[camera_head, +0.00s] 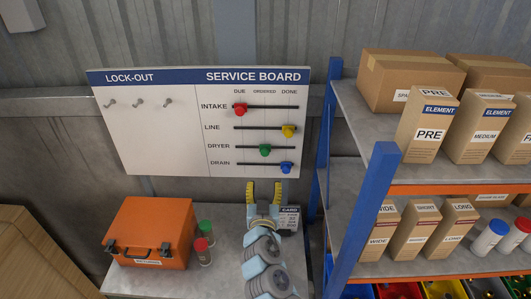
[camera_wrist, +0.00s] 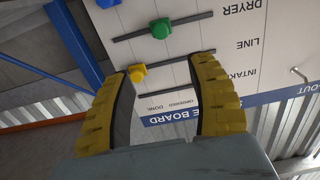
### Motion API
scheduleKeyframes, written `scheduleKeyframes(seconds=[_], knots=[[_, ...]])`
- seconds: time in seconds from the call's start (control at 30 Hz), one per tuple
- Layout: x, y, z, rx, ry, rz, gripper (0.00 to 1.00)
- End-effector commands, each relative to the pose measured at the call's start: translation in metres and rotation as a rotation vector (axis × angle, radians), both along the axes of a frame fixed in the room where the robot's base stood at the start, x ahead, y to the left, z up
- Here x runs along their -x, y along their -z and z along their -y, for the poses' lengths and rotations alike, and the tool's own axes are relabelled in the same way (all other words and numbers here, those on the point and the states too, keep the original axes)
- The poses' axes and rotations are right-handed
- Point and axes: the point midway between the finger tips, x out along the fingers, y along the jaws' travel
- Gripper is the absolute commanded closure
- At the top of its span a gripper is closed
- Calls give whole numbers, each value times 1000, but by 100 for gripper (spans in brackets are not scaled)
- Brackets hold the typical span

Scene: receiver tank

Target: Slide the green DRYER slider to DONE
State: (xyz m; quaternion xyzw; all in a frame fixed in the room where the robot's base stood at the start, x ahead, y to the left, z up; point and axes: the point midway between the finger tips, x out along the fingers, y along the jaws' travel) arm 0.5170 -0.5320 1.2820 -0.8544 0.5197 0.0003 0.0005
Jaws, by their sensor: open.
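The green DRYER slider (camera_head: 265,150) sits mid-rail on the service board (camera_head: 150,140), under the ORDERED column. The DONE end of its rail is to its right. In the wrist view, where the board appears upside down, the green slider (camera_wrist: 161,28) lies beyond the fingertips. My gripper (camera_head: 264,186) is open and empty, below the board in the head view, with its fingers pointing up toward it. In the wrist view the gripper (camera_wrist: 163,70) shows both yellow fingers apart, with nothing between them.
The red INTAKE slider (camera_head: 240,109) is at DUE. The yellow LINE slider (camera_head: 289,131) and blue DRAIN slider (camera_head: 286,168) are at DONE, near the green rail. A blue-framed shelf (camera_head: 355,215) stands close at right. An orange case (camera_head: 150,230) sits on the bench (camera_head: 220,270).

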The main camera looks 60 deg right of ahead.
Motion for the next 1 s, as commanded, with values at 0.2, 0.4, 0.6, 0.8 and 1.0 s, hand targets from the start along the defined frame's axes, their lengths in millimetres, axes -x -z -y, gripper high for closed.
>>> scheduleKeyframes(seconds=[0.2, 0.4, 0.6, 0.8, 1.0], knots=[[-11, -2, 18, 0, -3, -1, 42], [-20, -2, 35, 1, -4, 2, 42], [-28, -2, 51, 1, -2, 0, 42], [-37, -2, 67, 1, -4, 0, 42], [-44, -2, 83, 1, -2, 0, 42]])
